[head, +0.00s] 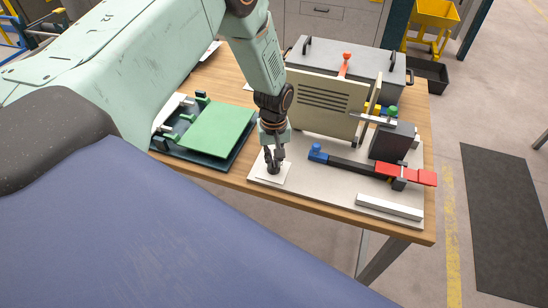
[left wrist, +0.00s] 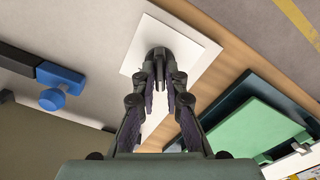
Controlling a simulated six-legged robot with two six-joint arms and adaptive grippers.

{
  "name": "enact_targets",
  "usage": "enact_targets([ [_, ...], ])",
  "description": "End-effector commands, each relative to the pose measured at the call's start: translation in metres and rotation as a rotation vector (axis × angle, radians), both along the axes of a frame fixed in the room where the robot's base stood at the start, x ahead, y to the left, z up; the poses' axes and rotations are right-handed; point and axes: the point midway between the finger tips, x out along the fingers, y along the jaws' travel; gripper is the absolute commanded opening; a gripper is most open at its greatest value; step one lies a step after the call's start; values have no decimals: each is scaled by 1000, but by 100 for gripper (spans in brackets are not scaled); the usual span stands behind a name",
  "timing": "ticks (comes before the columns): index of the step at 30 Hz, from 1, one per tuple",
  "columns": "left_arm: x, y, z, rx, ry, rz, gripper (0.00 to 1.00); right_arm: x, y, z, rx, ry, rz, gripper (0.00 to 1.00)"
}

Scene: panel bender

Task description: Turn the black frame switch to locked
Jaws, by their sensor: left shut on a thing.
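The black frame switch (head: 273,168) stands on a white square plate (head: 285,178) at the front left corner of the light grey base board. It also shows in the left wrist view (left wrist: 158,54) as a dark round knob with a raised grip bar. My left gripper (head: 272,158) points down over the switch, its fingers closed on the grip bar. In the left wrist view both fingers (left wrist: 160,82) lie on either side of the bar. Markings on the plate cannot be made out. My right gripper does not show.
A green panel (head: 215,130) on a dark fixture lies left of the switch. A beige slotted panel (head: 320,105) stands behind it. A blue knob (head: 317,153), a black bar with a red handle (head: 405,174) and a pale bar (head: 389,207) are to the right.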

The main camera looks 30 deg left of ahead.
Motion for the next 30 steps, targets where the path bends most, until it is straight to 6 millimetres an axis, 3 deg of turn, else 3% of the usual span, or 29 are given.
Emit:
enact_targets([
  [11,2,0,0,0,-5,-176,0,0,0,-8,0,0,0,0],
  [30,2,0,0,2,-5,-760,0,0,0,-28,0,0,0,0],
])
